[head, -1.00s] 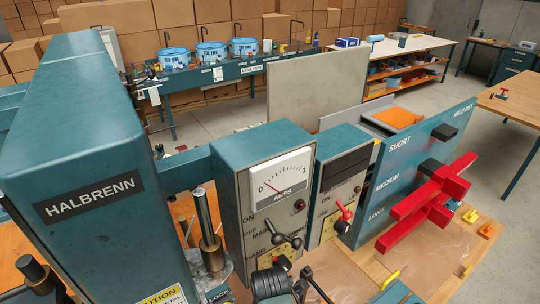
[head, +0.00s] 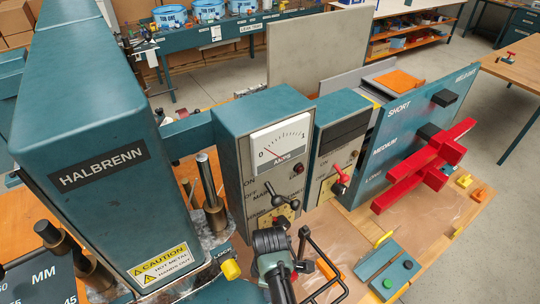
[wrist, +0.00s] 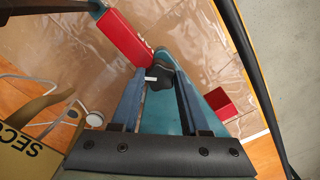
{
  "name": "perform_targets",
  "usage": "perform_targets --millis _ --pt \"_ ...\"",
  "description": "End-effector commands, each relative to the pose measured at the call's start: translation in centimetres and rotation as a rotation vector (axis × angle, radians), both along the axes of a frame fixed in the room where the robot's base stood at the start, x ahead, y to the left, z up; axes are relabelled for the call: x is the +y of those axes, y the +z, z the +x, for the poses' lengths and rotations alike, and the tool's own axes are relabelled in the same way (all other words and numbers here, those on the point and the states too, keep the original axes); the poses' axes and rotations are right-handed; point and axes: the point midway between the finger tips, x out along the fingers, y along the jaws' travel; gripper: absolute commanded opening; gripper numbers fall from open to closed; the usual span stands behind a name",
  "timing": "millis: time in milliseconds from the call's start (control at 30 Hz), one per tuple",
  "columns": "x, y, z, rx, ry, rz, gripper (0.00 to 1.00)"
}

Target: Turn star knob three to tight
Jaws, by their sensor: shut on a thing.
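A black star knob (wrist: 161,78) sits on a teal part (wrist: 190,85) in the wrist view, with a small white mark at its left side. My gripper (wrist: 160,72) has one blue-grey finger on each side of the knob and is shut on it. No number or tight mark can be read beside the knob, so I cannot tell its setting. In the head view my dark wrist shows at the bottom middle; I cannot make out the fingertips or the held knob there.
A red block (wrist: 125,38) lies close to the left of the knob, and another red block (wrist: 222,103) to the right. A teal Halbrenn machine (head: 95,150) and an amps meter box (head: 235,150) stand nearby. A teal box with buttons (head: 372,262) sits at the front.

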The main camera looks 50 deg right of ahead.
Motion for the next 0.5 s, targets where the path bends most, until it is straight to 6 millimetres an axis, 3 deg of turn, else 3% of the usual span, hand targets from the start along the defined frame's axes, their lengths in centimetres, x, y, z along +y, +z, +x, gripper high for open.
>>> perform_targets --millis 500 --pt "0.00 0.19 0.09 -0.001 -0.490 -0.001 0.00"
